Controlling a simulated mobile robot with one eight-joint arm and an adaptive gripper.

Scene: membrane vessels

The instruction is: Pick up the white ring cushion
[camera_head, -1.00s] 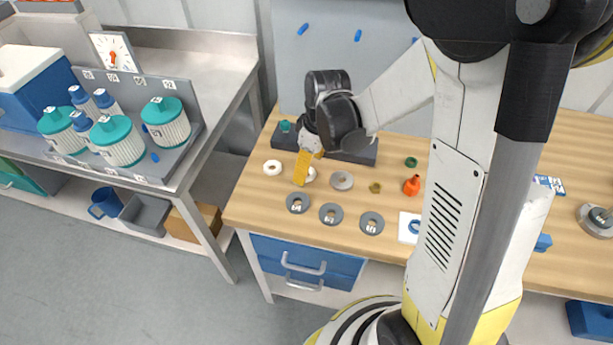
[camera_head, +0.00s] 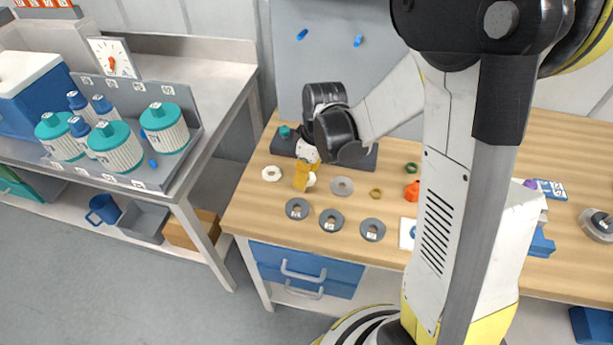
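A white ring (camera_head: 271,173) lies flat on the wooden bench, to the left of my gripper and apart from it. A second white piece (camera_head: 311,180) shows at the right edge of my gripper's yellow fingers and is mostly hidden by them. I cannot tell which of the two is the ring cushion. My gripper (camera_head: 302,183) points down, with its tips low over the bench. The fingers overlap in this view, so their opening and any hold on the white piece cannot be made out.
A grey ring (camera_head: 341,187) lies to the right of my gripper. Labelled grey discs (camera_head: 297,209) line the bench front. A dark rack (camera_head: 285,145) stands behind the wrist. An orange part (camera_head: 412,191) and small rings (camera_head: 375,193) lie further right. A side counter (camera_head: 215,70) holds teal-lidded vessels.

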